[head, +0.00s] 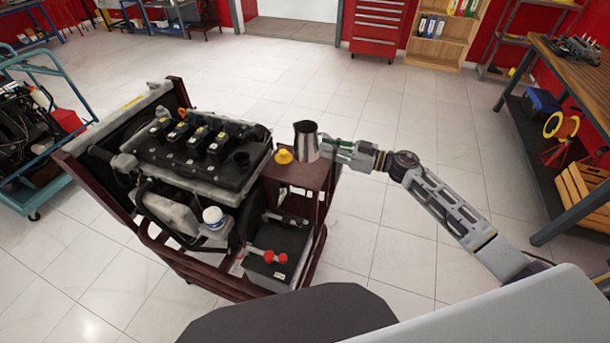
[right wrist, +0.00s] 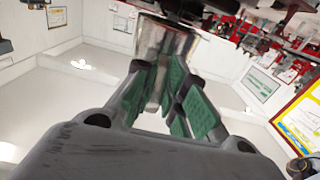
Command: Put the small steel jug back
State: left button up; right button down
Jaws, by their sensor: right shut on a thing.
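The small steel jug (head: 305,142) is upright at the brown shelf (head: 297,177) of the engine trainer. I cannot tell whether its base touches the shelf. My right gripper (head: 326,147) comes in from the right and is shut on the jug. In the right wrist view the jug (right wrist: 168,60) shows between the green finger pads of the gripper (right wrist: 160,88). A yellow cap (head: 283,156) sits on the shelf just left of the jug. My left gripper is not in view.
The engine (head: 200,150) fills the trainer frame left of the shelf. A battery (head: 278,252) with red terminals sits below the shelf. A workbench (head: 580,85) stands at the right, and a blue cart (head: 40,150) at the left. The tiled floor between is clear.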

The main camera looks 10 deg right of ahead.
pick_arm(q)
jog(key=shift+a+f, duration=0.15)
pick_arm(e)
notch_tip(320, 180, down, 6)
dwell(0.6)
jog(key=shift+f, duration=0.15)
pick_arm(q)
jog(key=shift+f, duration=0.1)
pick_arm(e)
jog(key=shift+f, duration=1.8)
pick_arm(q)
jog(key=shift+b, duration=0.3)
pick_arm(e)
jog(key=shift+f, duration=0.15)
jog(key=c, duration=1.5)
grip_release()
jog(key=shift+o, duration=0.2)
